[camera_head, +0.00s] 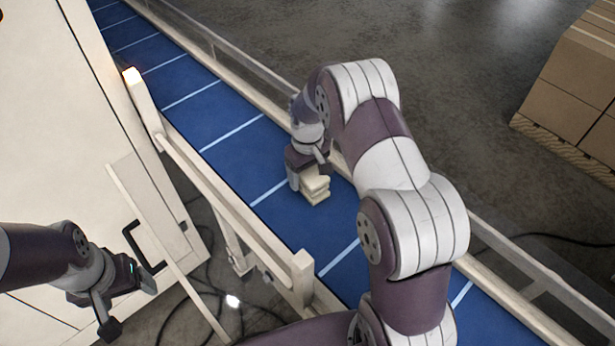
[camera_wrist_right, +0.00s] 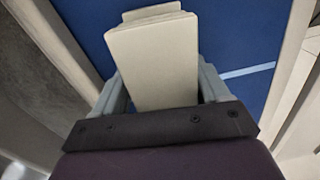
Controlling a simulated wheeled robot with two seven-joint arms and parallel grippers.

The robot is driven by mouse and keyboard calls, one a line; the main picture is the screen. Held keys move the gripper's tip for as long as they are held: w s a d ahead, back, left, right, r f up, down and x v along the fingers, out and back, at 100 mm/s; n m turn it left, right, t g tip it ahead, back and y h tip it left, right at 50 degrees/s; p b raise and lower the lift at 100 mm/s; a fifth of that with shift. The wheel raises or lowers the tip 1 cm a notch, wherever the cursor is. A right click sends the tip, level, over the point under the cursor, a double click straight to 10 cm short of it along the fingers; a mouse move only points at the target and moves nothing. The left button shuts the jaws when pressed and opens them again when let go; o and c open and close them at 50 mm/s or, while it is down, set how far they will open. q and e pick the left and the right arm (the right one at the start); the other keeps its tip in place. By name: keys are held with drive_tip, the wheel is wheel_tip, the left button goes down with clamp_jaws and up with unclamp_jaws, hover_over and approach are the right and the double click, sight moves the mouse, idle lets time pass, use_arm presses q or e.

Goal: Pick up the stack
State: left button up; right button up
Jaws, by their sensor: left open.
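The stack (camera_head: 315,186) is a small pile of cream, flat pieces on the blue conveyor belt. Its layers look slightly out of line. In the right wrist view the stack (camera_wrist_right: 152,60) fills the space between the fingers, its broad pale top facing the camera. My right gripper (camera_head: 308,172) is down at the stack with a finger on either side, and it looks shut on it. The stack's underside is hidden, so I cannot tell whether it rests on the belt. My left gripper (camera_head: 128,303) is open and empty at the lower left, away from the belt.
The blue conveyor belt (camera_head: 229,131) runs diagonally, with cream rails (camera_head: 235,205) along its sides. A pale cabinet (camera_head: 60,130) with a black handle stands at the left. Cardboard boxes (camera_head: 565,85) stand on a pallet at the upper right. Cables lie on the floor.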

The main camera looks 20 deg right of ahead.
drive_tip(key=c, duration=0.5)
drive_tip(key=shift+s+r, duration=0.1)
drive_tip(key=shift+c, duration=0.7)
